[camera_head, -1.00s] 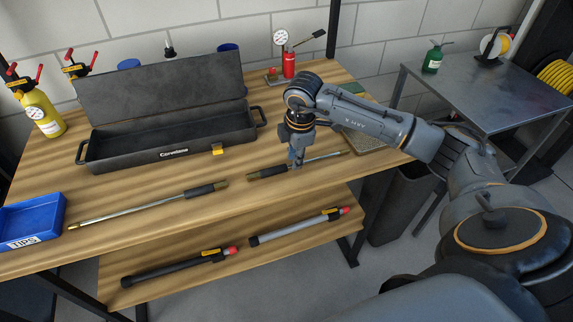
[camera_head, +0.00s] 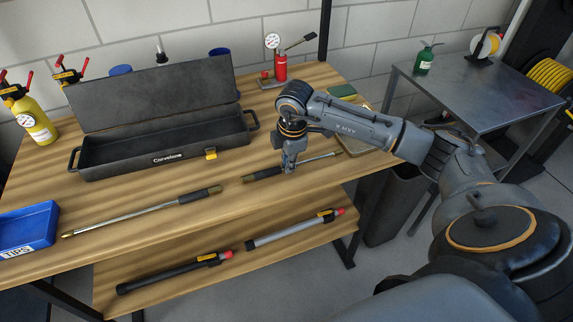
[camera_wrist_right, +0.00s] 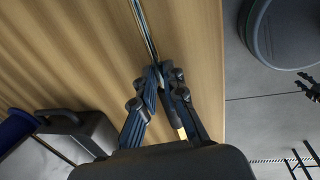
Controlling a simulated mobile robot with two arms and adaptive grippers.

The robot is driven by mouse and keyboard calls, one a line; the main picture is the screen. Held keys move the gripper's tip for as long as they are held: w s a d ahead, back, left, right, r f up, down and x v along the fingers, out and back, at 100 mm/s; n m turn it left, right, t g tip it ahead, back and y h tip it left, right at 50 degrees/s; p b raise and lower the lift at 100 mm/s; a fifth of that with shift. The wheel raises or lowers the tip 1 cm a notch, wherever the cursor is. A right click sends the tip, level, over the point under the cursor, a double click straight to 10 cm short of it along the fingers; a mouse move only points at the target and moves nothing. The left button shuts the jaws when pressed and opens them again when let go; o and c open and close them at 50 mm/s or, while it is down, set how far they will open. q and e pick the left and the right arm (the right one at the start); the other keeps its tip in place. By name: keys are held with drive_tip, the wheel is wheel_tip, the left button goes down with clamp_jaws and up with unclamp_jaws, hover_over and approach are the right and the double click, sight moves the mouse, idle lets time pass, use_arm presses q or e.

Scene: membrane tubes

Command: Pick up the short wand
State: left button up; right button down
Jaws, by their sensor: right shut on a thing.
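The short wand (camera_head: 318,158) lies at the right part of the wooden table, with a dark handle to the left and a thin metal rod to the right. My right gripper (camera_head: 288,166) is over it near where handle and rod meet, shut on it. In the right wrist view the gripper fingers (camera_wrist_right: 162,82) close around the wand, and its thin rod (camera_wrist_right: 143,28) runs up and away from them. Part of the wand is hidden by the fingers. I cannot tell whether it is clear of the table. My left gripper is not in view.
A longer wand (camera_head: 140,212) lies to the left on the table. An open black case (camera_head: 165,152) stands behind it, and a blue tips bin (camera_head: 28,232) sits at the left. A red pump (camera_head: 280,68) stands at the back. Two tubes lie on the lower shelf (camera_head: 170,258).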

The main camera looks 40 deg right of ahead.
drive_tip(key=shift+r, duration=0.5)
drive_tip(key=s+a+r+b, duration=0.1)
drive_tip(key=s+a+r, duration=0.2)
drive_tip(key=a+r, duration=0.8)
drive_tip(key=shift+a+r+b, duration=0.25)
drive_tip(key=shift+a+b, duration=0.1)
drive_tip(key=shift+a, duration=1)
